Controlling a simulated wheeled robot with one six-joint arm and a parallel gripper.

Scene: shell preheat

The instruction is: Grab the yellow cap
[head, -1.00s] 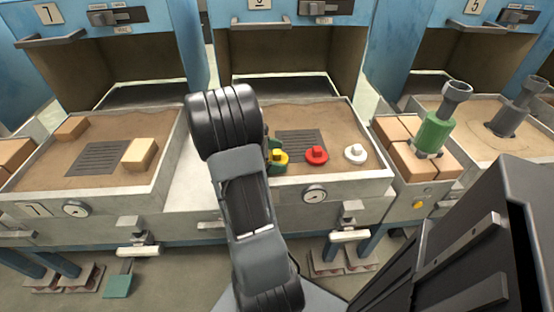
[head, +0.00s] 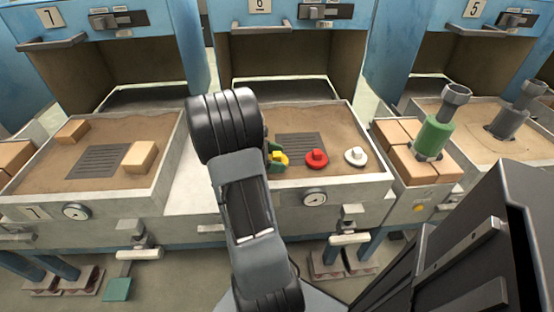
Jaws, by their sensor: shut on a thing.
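The yellow cap (head: 281,157) is at the left of the middle sand tray (head: 330,186), beside my arm. My gripper (head: 276,157) has green fingers and is shut on the yellow cap. My arm hides most of the gripper and part of the cap. I cannot tell whether the cap touches the sand. A red cap (head: 316,160) and a white cap (head: 356,156) sit in a row to the right in the same tray.
A dark grate (head: 301,145) lies behind the caps. The left tray (head: 130,193) holds two tan blocks. At right, a green cylinder with a grey top (head: 434,138) stands on bricks (head: 411,166). Ovens with open fronts stand behind the trays.

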